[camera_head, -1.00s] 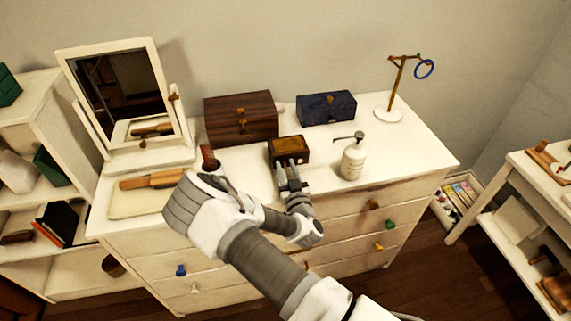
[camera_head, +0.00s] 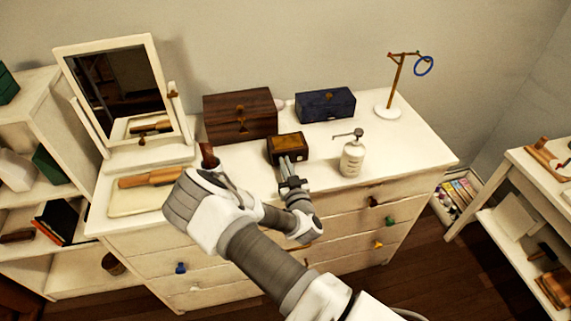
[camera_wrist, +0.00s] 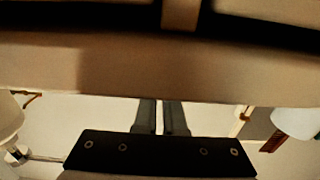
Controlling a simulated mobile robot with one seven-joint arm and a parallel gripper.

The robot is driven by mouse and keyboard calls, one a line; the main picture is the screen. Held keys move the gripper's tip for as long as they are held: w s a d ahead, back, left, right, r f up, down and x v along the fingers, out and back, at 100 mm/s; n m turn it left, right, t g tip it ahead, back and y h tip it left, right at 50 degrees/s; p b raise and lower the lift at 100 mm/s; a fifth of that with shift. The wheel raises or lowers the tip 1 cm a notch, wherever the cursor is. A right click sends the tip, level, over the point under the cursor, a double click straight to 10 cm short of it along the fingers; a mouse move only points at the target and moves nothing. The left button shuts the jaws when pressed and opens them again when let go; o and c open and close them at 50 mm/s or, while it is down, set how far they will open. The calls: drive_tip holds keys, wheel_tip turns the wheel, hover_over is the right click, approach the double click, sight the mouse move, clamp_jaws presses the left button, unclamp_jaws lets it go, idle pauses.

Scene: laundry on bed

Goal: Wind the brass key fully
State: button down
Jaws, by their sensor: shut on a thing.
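A small dark wooden box with a golden-brown lid panel (camera_head: 287,142) sits on the white dresser top, near its front. My gripper (camera_head: 287,162) reaches its front face, with the fingertips close against it. In the wrist view the box's brown front (camera_wrist: 130,70) fills the upper part, and my two dark fingers (camera_wrist: 161,112) point at it with a narrow gap between them. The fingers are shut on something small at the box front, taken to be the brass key. The key itself is hidden in both views.
A white pump bottle (camera_head: 353,160) stands close right of my gripper. A brown chest (camera_head: 240,113) and a blue box (camera_head: 325,105) are behind. A hook stand (camera_head: 388,110) is at back right, a mirror (camera_head: 118,90) at left. Wooden tools lie left of my arm.

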drive_tip(key=shift+r+m+p, duration=0.15)
drive_tip(key=shift+m+p, duration=0.65)
drive_tip(key=shift+m, duration=0.2)
drive_tip(key=shift+w+d+f+m+p, duration=0.15)
drive_tip(key=shift+m+p, duration=0.45)
drive_tip(key=shift+m, duration=0.7)
drive_tip(key=c, duration=1)
unclamp_jaws()
drive_tip(key=shift+s+d, duration=0.1)
drive_tip(key=shift+s, duration=0.15)
